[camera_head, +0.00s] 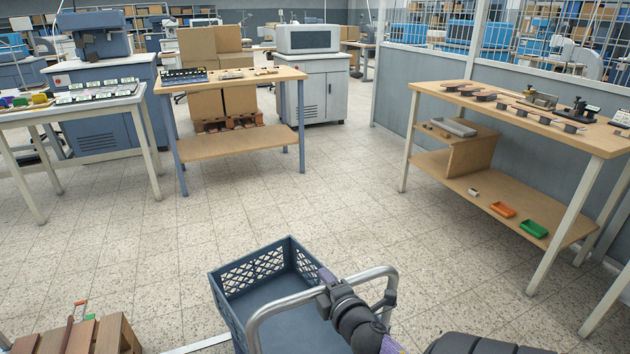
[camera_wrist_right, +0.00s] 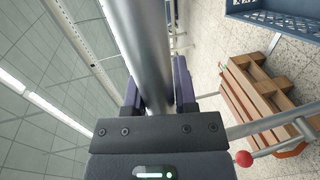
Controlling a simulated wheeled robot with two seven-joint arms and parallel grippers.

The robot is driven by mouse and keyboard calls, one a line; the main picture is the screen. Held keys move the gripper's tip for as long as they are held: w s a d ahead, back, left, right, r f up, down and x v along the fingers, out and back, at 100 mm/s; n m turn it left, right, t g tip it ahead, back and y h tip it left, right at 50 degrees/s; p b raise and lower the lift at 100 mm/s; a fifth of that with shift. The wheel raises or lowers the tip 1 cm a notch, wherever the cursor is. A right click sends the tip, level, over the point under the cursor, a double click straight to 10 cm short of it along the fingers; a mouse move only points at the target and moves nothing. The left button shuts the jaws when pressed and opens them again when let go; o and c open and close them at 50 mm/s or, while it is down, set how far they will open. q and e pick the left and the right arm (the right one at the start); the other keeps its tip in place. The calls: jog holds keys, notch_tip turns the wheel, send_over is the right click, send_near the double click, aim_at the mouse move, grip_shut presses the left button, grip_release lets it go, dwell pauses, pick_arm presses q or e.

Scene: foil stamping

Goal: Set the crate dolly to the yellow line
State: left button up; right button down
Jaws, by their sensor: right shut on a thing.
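The crate dolly's blue crate (camera_head: 262,283) stands on the floor at the bottom centre of the head view, open at the top, with lattice sides and nothing seen inside. Its grey tubular handle (camera_head: 372,273) rises at the near side. My right gripper (camera_head: 327,283) is shut on the handle; in the right wrist view the gripper (camera_wrist_right: 157,88) has a finger on each side of the tube (camera_wrist_right: 143,45). My left gripper is not in view. No clearly yellow line shows; a pale strip (camera_head: 205,343) lies on the floor left of the crate. The dolly's wheels are hidden.
A wooden pallet (camera_head: 80,338) is at the lower left. A worktable (camera_head: 245,78) and a white-legged table (camera_head: 75,108) stand at the back left. A bench (camera_head: 500,105) with small trays stands at the right. The tiled floor ahead of the crate is clear.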

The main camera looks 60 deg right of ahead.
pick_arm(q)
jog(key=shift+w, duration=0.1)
pick_arm(e)
jog(key=shift+s+d, duration=0.1)
jog(key=shift+d, duration=0.05)
jog(key=shift+c, duration=2)
grip_release()
jog(key=shift+d, duration=0.1)
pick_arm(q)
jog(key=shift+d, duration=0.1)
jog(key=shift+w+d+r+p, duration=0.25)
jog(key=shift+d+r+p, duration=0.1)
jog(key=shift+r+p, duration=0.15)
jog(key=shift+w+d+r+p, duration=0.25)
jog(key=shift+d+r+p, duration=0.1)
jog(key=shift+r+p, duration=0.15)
pick_arm(e)
jog(key=v, duration=1)
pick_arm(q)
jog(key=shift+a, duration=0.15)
